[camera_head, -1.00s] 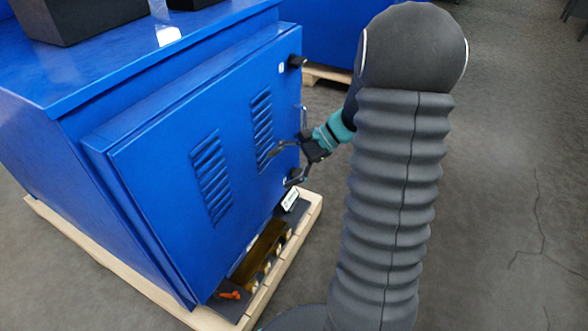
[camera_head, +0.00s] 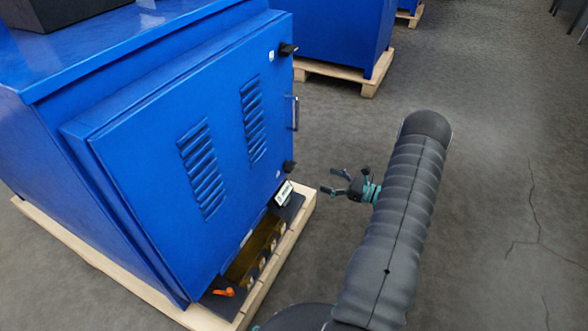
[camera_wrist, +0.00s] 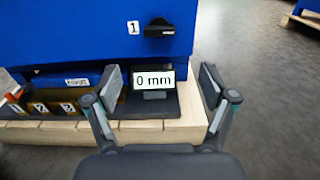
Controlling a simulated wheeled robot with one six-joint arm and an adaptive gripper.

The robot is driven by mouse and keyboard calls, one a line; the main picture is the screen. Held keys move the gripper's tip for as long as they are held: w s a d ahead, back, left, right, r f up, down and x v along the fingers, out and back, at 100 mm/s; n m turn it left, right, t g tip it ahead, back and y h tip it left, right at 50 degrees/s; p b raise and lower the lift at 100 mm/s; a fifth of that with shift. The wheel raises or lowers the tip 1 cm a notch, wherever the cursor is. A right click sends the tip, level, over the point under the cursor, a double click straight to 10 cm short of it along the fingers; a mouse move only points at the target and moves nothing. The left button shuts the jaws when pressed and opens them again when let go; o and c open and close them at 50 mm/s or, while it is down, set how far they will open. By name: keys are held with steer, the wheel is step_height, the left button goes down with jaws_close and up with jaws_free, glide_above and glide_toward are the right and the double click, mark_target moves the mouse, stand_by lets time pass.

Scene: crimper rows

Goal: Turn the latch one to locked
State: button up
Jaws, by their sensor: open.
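Latch one is the small black lower handle (camera_head: 289,166) near the right edge of the blue cabinet door (camera_head: 150,150). In the wrist view the black latch (camera_wrist: 159,30) lies level, with a white label "1" (camera_wrist: 133,27) at its left. My gripper (camera_head: 334,182) is open and empty. It stands apart from the door, to the right of and slightly below the latch in the head view. In the wrist view its two fingers are spread below the latch, on either side of a "0 mm" display.
A second black latch (camera_head: 288,49) and a bar handle (camera_head: 295,113) are higher on the door. The display (camera_wrist: 153,79) stands on the ledge below, near numbered parts (camera_wrist: 40,108) and an orange lever (camera_head: 223,292). A wooden pallet (camera_head: 275,274) carries the cabinet. Floor at right is clear.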

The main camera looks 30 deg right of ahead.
mark_target(294, 167)
steer(key=x, duration=1.3)
steer(key=shift+w+a, duration=0.15)
steer(key=c, duration=1.2)
